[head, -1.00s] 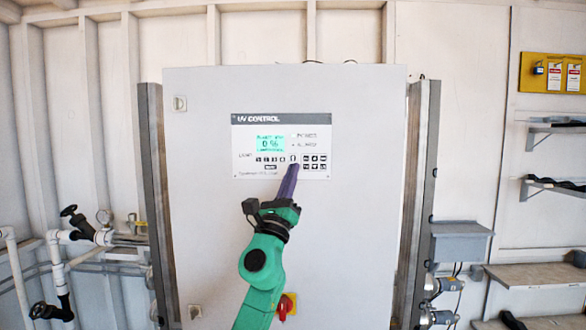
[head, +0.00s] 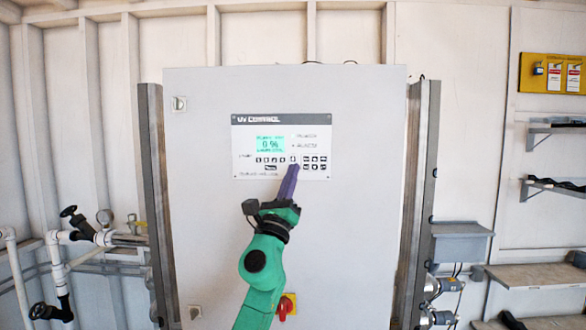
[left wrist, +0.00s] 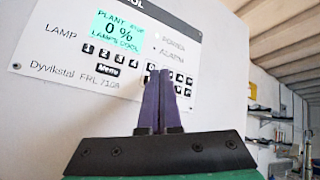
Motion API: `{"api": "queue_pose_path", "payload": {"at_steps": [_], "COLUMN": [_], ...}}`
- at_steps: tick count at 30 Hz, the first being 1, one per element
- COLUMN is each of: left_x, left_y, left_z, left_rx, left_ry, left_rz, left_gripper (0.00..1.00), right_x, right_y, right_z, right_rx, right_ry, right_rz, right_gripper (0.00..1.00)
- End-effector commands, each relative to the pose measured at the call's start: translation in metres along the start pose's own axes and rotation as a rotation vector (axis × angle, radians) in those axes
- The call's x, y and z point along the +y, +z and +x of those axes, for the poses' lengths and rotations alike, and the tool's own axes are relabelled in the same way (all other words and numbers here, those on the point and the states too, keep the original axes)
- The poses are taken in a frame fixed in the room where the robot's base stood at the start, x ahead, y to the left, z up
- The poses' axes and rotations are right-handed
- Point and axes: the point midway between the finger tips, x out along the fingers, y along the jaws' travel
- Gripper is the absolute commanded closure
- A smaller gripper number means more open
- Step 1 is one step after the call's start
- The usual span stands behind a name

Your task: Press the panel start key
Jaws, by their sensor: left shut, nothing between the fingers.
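The UV control panel (head: 281,174) is set in the front of the grey cabinet (head: 350,230). Its lit screen (head: 270,145) reads 0 %, and rows of small dark keys (head: 315,163) sit below and to the right; it also shows in the left wrist view (left wrist: 105,28). I cannot tell which key is the start key. My left gripper (head: 293,167) is shut and empty, its purple fingers pointing up at the lower middle of the panel. In the left wrist view its fingertips (left wrist: 159,74) overlap the key area and hide some keys. Whether they touch is unclear. My right gripper is not in view.
A red and yellow rotary switch (head: 286,306) is low on the cabinet, just right of my left arm. Pipes and valves (head: 85,230) stand at left. Shelves (head: 535,275) and a yellow lock board (head: 552,74) are at right.

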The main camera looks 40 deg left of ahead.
Motion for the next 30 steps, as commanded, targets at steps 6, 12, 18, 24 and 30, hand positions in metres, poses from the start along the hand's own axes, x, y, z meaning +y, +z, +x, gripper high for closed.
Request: {"api": "queue_pose_path", "payload": {"at_steps": [6, 12, 18, 24, 30], "left_x": [0.0, 0.0, 0.0034, 0.0043, 0.0044], "left_y": [0.0001, 0.0, -0.0044, -0.0041, -0.0043], "left_z": [0.0, 0.0, 0.0028, 0.0061, 0.0061], "left_rx": [0.0, 0.0, 0.0, 0.0, 0.0], "left_ry": [0.0, 0.0, 0.0, 0.0, 0.0], "left_rz": [0.0, 0.0, 0.0, 0.0, 0.0], "left_gripper": [1.0, 1.0, 1.0, 1.0, 1.0], "right_x": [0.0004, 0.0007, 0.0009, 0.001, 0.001], "right_y": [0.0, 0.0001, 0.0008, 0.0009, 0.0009], "right_z": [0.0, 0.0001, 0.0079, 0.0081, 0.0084], "right_rx": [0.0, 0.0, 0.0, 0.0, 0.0], "right_ry": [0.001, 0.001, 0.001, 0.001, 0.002], "right_rz": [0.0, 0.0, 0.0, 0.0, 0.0], "right_gripper": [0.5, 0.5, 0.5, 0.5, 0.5]}}
